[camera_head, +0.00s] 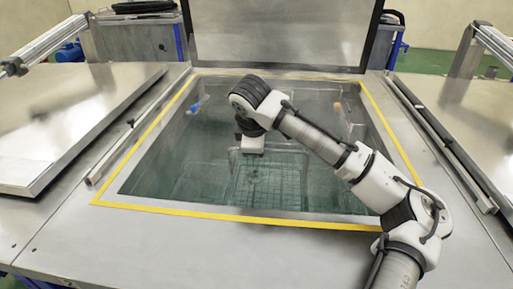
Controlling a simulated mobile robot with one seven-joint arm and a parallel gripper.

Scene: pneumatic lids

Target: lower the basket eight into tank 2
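An open tank (150,185) with a yellow-edged rim and greenish liquid fills the middle of the view. No number is readable on it. A wire-like basket (268,185) shows inside the tank opening, below my gripper. Its upper edge is near my gripper and its lower part looks to be in the liquid. No number is readable on the basket. My gripper (250,150) points down over the tank at the basket's upper left. Its fingers are too small and hidden to tell whether they are open, or whether they touch the basket.
A raised lid (280,30) stands behind the tank. A closed metal lid (70,120) lies at the left and another (465,115) at the right. A blue-tipped fitting (196,105) sits at the tank's left wall. My arm crosses the tank's right side.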

